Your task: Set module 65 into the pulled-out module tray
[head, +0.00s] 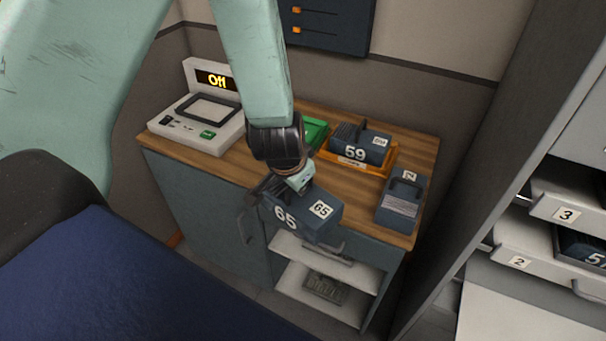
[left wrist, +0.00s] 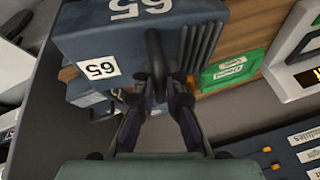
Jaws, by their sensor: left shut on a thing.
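Module 65 is a dark blue block with white 65 labels (head: 318,224), also large in the left wrist view (left wrist: 100,40). My left gripper (head: 297,182) is shut on its black handle, which shows between the fingers (left wrist: 155,95) in the left wrist view. The module hangs tilted in front of the wooden counter's front edge, above the open shelves. At the right, white trays labelled 3 (head: 566,214) and 2 (head: 519,262) jut from a rack. A dark module marked 5 (head: 594,256) sits in the tray labelled 2; its number is cut off by the frame. My right gripper is not in view.
On the counter (head: 268,150) are a white device reading Off (head: 200,125), a green tray (head: 316,132), module 59 (head: 360,145) on an orange tray (head: 385,165), and another dark module (head: 401,204). A grey panel edge (head: 470,170) stands between counter and rack.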

